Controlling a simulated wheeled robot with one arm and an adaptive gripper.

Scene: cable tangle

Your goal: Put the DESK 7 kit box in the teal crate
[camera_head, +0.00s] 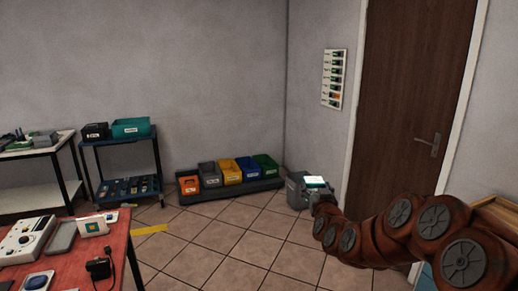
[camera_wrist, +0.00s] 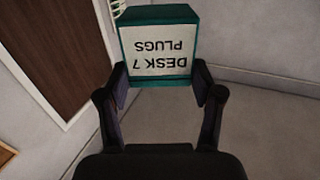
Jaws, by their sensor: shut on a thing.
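The DESK 7 kit box (camera_wrist: 159,50) is a small teal box with a white label that reads "DESK 7 PLUGS", upside down in the wrist view. My gripper (camera_wrist: 163,87) is shut on it, with one finger on each side. The teal crate (camera_head: 131,128) stands on the top shelf of a blue rack at the left, well away from my gripper. Its inside is hardly visible.
A black bin (camera_head: 96,132) sits beside the teal crate. Orange, grey, yellow and green bins stand on a low dark platform (camera_head: 240,186). A grey container (camera_head: 296,190) is behind the held box. A red table (camera_head: 75,262) is at front left. Tiled floor between is mostly clear.

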